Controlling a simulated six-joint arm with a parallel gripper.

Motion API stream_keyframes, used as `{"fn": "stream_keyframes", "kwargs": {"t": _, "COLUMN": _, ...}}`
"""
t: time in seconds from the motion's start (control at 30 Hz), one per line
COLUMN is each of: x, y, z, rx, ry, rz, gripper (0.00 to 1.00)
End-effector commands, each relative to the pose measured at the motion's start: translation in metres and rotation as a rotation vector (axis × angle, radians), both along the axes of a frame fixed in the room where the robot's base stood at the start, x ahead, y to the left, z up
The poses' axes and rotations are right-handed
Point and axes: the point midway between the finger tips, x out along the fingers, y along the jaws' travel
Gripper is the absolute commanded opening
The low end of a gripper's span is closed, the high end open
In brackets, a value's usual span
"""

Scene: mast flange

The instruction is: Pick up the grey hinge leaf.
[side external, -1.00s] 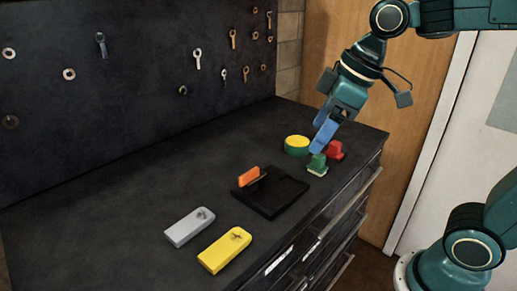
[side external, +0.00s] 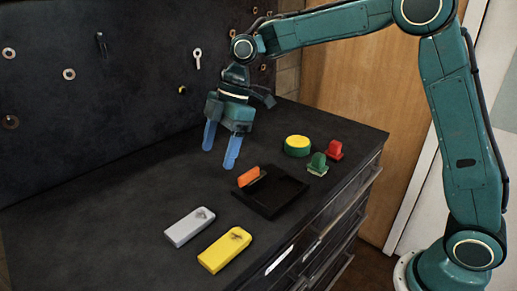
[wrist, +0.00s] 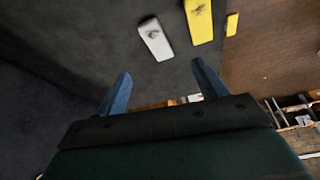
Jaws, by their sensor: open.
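The grey hinge leaf (side external: 189,227) lies flat on the dark bench top, toward the front left, with a dark mark near one end. It also shows in the wrist view (wrist: 155,40), ahead of the fingers. The yellow leaf (side external: 225,250) lies beside it on the right, apart from it; the wrist view shows it too (wrist: 198,20). My gripper (side external: 219,160) is open and empty, its blue fingers pointing down above the bench, behind the grey leaf. In the wrist view, my gripper's fingers (wrist: 160,88) stand wide apart with nothing between them.
A black tray (side external: 283,203) with an orange piece (side external: 248,176) stands right of the leaves. A yellow-and-green round part (side external: 297,146), a green piece (side external: 317,164) and a red piece (side external: 334,150) sit farther back. Bench top left of the grey leaf is clear.

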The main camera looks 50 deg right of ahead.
Motion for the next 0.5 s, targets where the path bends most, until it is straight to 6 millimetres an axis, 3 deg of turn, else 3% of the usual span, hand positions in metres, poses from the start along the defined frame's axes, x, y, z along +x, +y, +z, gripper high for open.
{"fn": "stream_keyframes", "kwargs": {"t": 0.2, "x": 0.022, "y": 0.015, "z": -0.030, "rx": 0.020, "ry": 0.004, "rz": 0.149, "gripper": 0.71}}
{"fn": "stream_keyframes", "kwargs": {"t": 0.5, "x": 0.029, "y": 0.020, "z": -0.041, "rx": 0.030, "ry": 0.003, "rz": 0.212, "gripper": 0.71}}
